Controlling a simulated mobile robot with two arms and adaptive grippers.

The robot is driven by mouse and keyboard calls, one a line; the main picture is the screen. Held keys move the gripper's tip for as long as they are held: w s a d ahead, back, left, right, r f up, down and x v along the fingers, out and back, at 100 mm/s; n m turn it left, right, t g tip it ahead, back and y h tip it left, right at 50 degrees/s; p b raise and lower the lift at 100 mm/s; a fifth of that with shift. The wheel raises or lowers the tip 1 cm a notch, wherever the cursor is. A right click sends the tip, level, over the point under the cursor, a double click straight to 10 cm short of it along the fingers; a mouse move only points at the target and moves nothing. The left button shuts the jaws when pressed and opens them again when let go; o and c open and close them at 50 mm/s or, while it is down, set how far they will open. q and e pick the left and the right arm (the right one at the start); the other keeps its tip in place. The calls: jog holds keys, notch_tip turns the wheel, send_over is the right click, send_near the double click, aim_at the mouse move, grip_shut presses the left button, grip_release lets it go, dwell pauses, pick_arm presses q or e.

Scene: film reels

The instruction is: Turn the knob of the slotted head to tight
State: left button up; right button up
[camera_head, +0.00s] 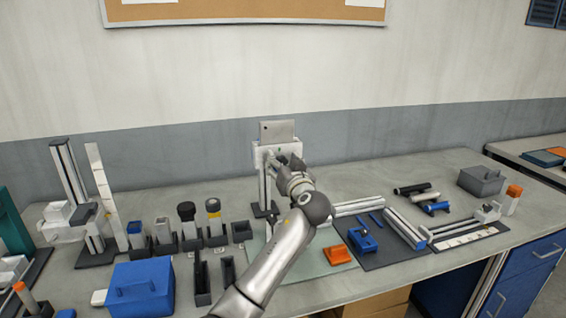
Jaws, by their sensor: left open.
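A pale head with a grey plate on top, which looks like the slotted head (265,151), stands on an upright post at the back middle of the bench. My left arm reaches up to it from the bottom of the view. My left gripper (284,162) is at the front of the head, just below the plate, with its jaws open. The gripper and wrist cover part of the head. I cannot make out the knob or its setting, nor whether the fingers touch it. My right gripper is not in view.
A blue box (142,289) and dark holders with upright tools stand left of my arm. An orange block (338,255) and a blue clamp-like part (363,240) lie to the right. A grey box (481,181) stands farther right.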

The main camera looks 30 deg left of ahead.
pick_arm(q)
jog(key=c, duration=1)
